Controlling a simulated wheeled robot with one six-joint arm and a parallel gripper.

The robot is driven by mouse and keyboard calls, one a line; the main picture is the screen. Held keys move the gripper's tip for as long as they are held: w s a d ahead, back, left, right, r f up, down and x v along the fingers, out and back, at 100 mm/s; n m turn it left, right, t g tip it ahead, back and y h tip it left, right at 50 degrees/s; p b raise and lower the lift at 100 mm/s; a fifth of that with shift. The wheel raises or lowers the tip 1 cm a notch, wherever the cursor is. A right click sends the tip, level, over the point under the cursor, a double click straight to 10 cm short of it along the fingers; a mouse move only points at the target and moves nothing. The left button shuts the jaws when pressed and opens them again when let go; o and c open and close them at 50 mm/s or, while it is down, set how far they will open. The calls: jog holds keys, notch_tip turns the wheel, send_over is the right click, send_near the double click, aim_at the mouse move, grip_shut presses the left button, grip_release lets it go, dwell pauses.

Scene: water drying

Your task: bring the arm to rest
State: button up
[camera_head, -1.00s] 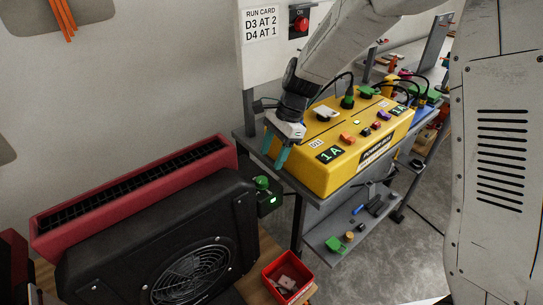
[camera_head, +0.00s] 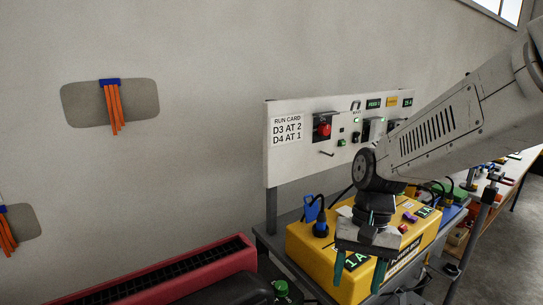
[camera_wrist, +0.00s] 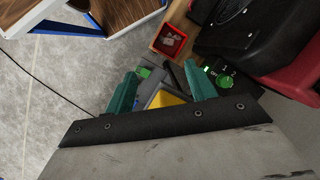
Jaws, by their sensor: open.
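My gripper (camera_head: 360,275) hangs fingers down in front of the yellow power box (camera_head: 312,262) in the head view, covering part of the box's top and front. Its two teal fingers are apart, and in the wrist view my gripper (camera_wrist: 160,95) has nothing between the fingertips. A corner of the yellow box (camera_wrist: 165,99) shows beyond the fingers there. My arm reaches in from the upper right of the head view and bends down at the wrist.
A white panel (camera_head: 345,160) with a run card and a red knob (camera_head: 322,129) stands behind the box. A red-topped black machine (camera_head: 180,275) is at lower left. The wrist view shows a red bin (camera_wrist: 170,40) and open grey floor (camera_wrist: 60,80).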

jog(key=s+d+r+n+t, duration=0.1)
jog(key=s+d+r+t, duration=0.1)
jog(key=s+d+r, duration=0.2)
jog(key=s+d+r+n+t+h, duration=0.1)
jog(key=s+d+r, duration=0.3)
jog(key=s, duration=0.7)
jog(key=shift+d+r+n+t+h, duration=0.3)
jog(key=shift+d+t, duration=0.4)
jog(key=shift+d, duration=0.35)
